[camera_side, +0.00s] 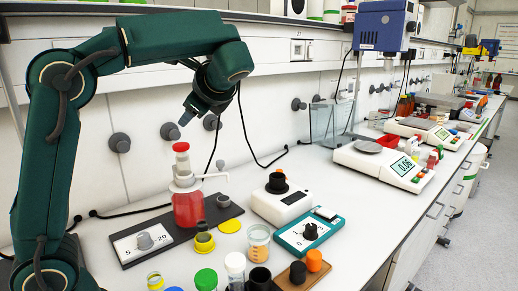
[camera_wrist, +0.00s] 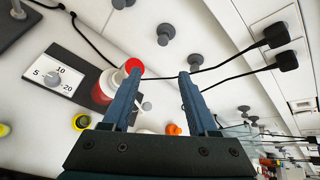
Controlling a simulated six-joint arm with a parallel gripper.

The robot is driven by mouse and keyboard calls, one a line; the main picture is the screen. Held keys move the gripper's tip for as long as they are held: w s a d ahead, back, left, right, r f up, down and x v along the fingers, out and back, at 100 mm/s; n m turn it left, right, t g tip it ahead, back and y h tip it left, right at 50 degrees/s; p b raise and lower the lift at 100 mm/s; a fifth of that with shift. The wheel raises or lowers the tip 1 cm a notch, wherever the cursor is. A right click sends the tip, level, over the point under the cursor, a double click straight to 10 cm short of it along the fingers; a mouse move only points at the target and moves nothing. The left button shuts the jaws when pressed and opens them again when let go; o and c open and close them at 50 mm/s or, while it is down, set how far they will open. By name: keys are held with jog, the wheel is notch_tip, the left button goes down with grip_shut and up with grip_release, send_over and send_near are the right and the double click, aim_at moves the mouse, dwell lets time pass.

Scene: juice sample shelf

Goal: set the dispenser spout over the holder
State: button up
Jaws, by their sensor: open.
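The dispenser (camera_side: 187,205) is a red bottle with a white collar and a red top, upright on a dark base plate (camera_side: 222,218). Its white spout (camera_side: 215,177) points right in the side view. A small grey cup (camera_side: 223,201) stands on the plate under the spout side; I cannot tell if it is the holder. My gripper (camera_side: 186,118) is open and empty, above the dispenser's red top and apart from it. In the wrist view, my open fingers (camera_wrist: 160,78) reach forward, and the dispenser's red top (camera_wrist: 133,65) is beside the left finger, which hides part of the dispenser.
A dial panel (camera_side: 130,245) marked 5 and 20 sits at the plate's left. A yellow-ringed cup (camera_side: 204,240), a beaker (camera_side: 258,243) and several jars stand in front. A white device (camera_side: 282,204) and a teal dial box (camera_side: 308,235) are to the right. Wall knobs stick out behind.

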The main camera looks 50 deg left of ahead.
aim_at(222, 166)
jog(key=w+a+m+t+y, duration=0.1)
jog(key=w+a+m+y, duration=0.1)
jog(key=w+m+y, duration=0.5)
jog(key=shift+m+h, duration=0.7)
jog(key=shift+h, duration=0.1)
jog(key=f, duration=1.6)
jog(key=shift+w+a, duration=0.15)
jog(key=shift+w, duration=0.25)
jog(key=shift+a+f, duration=0.15)
jog(key=shift+a, duration=0.15)
jog(key=shift+w+a, duration=0.25)
jog(key=shift+a, duration=0.85)
jog(key=shift+w+a, duration=0.2)
jog(key=shift+a, duration=0.9)
grip_shut()
